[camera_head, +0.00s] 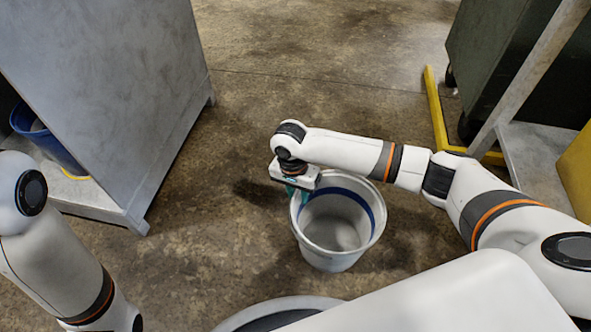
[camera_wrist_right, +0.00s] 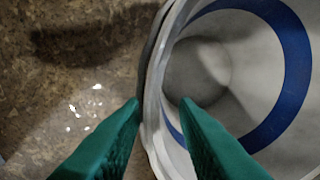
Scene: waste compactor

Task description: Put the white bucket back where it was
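The white bucket (camera_head: 335,259), with a blue band inside, is upright and empty in front of my base. My right gripper (camera_head: 297,190) is at its left rim. In the right wrist view, the green fingers (camera_wrist_right: 160,104) are a small gap apart. I cannot tell whether the bucket's bottom touches the floor. My left arm shows at the lower left of the head view, but its gripper is out of view.
A grey metal panel (camera_head: 110,90) stands at the left, with a blue bin (camera_head: 48,143) behind it. Dark green machinery (camera_head: 493,50) and a yellow floor bar (camera_head: 436,110) are at the right. The floor (camera_head: 310,60) beyond the bucket is clear.

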